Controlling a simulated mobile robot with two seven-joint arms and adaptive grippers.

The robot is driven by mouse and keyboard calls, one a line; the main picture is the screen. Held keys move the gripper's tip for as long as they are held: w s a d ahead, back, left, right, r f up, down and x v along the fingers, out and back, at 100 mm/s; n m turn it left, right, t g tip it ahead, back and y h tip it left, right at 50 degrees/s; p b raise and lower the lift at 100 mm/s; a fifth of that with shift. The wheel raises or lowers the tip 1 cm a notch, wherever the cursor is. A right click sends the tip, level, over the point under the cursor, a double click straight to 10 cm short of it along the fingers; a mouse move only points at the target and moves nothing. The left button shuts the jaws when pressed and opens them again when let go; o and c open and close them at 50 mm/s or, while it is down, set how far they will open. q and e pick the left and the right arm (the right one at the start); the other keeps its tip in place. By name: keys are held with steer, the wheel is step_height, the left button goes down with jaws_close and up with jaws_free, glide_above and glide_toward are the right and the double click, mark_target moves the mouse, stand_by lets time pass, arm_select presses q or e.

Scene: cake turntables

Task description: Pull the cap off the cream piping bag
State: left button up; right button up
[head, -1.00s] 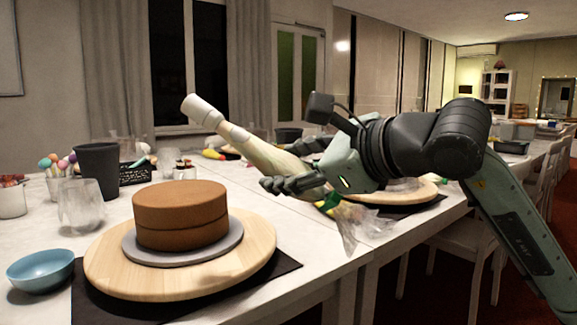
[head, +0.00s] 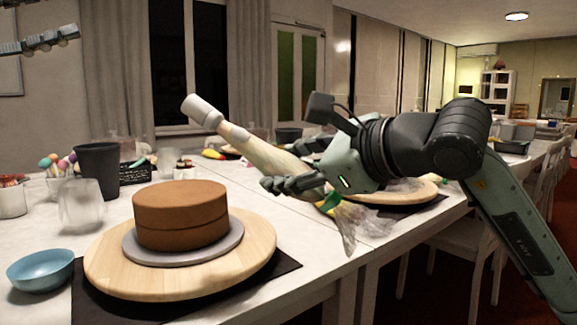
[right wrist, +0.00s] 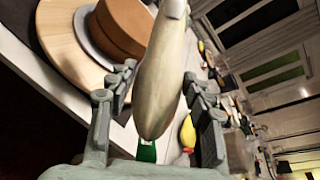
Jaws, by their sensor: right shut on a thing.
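The cream piping bag (head: 262,152) is held tilted in the air, its narrow end up and to the left. A white cap (head: 200,110) is on that end; its lower part also shows at the top of the right wrist view (right wrist: 173,8). My right gripper (head: 292,183) is shut on the bag's body, and the right wrist view shows the bag (right wrist: 160,90) between the two fingers. My left gripper (head: 42,42) shows only in part at the upper left edge of the head view, well away from the cap; its jaw opening is unclear.
A brown cake (head: 180,215) sits on a wooden turntable (head: 110,275) in front of the bag. A blue bowl (head: 40,272), a clear cup (head: 82,205) and a dark cup (head: 97,165) stand at the left. The air between cap and left gripper is clear.

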mark_target(188, 103)
arm_select(q)
steer(key=w+d+f+m+g+y, duration=0.2)
steer(key=d+f+m+g, duration=0.4)
steer(key=d+f, duration=0.5)
arm_select(e)
steer(key=shift+r, duration=0.1)
arm_select(q)
steer(key=shift+n+g, duration=0.6)
steer(key=shift+g, duration=0.1)
steer(key=shift+w+d+f, duration=0.4)
steer(key=shift+d+f, duration=0.05)
steer(key=shift+d, duration=0.75)
steer(key=shift+w+d+f, duration=0.4)
steer(key=shift+w+d, duration=0.05)
steer(key=shift+d, duration=0.75)
steer(key=shift+w+d+f, duration=0.4)
steer(key=shift+d+f, duration=0.05)
steer(key=shift+d, duration=0.75)
